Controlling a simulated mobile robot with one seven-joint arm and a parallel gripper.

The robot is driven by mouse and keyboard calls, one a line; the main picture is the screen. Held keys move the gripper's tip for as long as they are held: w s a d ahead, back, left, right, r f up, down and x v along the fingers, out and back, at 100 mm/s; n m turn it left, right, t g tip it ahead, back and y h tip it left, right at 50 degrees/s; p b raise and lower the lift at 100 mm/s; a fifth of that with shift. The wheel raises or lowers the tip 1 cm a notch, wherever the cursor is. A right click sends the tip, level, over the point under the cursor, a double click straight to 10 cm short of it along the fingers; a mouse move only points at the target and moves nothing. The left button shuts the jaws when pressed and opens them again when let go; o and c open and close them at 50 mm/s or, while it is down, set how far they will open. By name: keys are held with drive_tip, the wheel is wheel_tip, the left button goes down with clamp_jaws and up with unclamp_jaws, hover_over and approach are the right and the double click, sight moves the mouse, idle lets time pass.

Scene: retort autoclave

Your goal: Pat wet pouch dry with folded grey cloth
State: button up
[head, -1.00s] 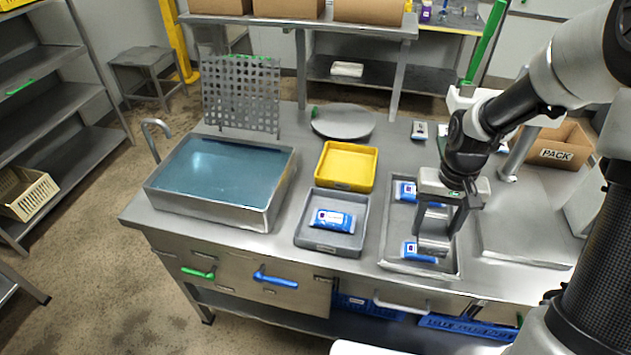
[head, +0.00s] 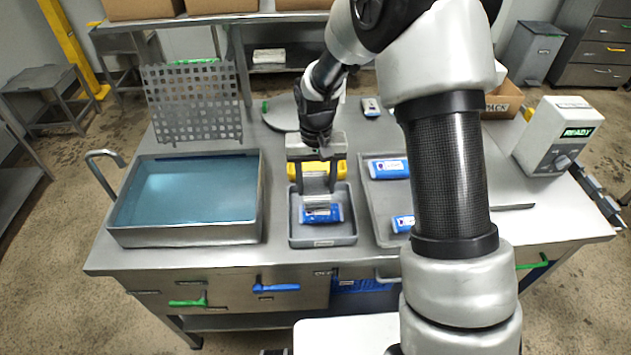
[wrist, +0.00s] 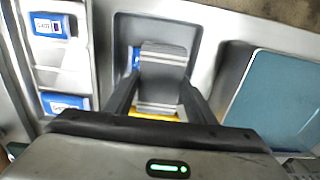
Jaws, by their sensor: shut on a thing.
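My gripper (head: 318,190) is shut on the folded grey cloth (wrist: 163,75) and points down into the small grey tray (head: 350,228). A blue-and-white pouch (head: 322,215) lies in that tray, below the cloth. The cloth hides most of the pouch in the wrist view, leaving a blue edge (wrist: 136,60) beside it. I cannot tell whether cloth and pouch touch. Two more blue pouches, a rear one (head: 388,168) and a front one (head: 402,223), lie in the larger tray (head: 376,205) to the right; my arm partly covers that tray.
A water-filled basin (head: 190,195) stands to the left. A yellow tray (head: 338,168) is just behind the small grey tray, partly hidden by my gripper. A perforated rack (head: 193,105) stands behind the basin. A device reading READY (head: 558,135) is at the right.

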drive_tip(key=shift+f+b, duration=1.8)
drive_tip(key=shift+f, duration=1.2)
drive_tip(key=shift+s+f+b, duration=0.1)
drive_tip(key=shift+f+b, duration=0.4)
drive_tip(key=shift+f, duration=0.05)
drive_tip(key=shift+r+p, duration=2.2)
drive_tip(key=shift+r, duration=1.4)
drive_tip(key=shift+f, duration=0.15)
drive_tip(key=shift+d+f+b, duration=0.4)
drive_tip(key=shift+f+b, duration=0.35)
drive_tip(key=shift+f, duration=0.2)
drive_tip(key=shift+d+f+b, duration=0.45)
drive_tip(key=shift+f+b, duration=0.3)
drive_tip(key=shift+f, duration=0.25)
drive_tip(key=shift+d+f+b, duration=0.4)
drive_tip(key=shift+f+b, duration=0.35)
drive_tip(key=shift+f, duration=0.2)
drive_tip(key=shift+f+b, duration=0.4)
drive_tip(key=shift+f, duration=0.1)
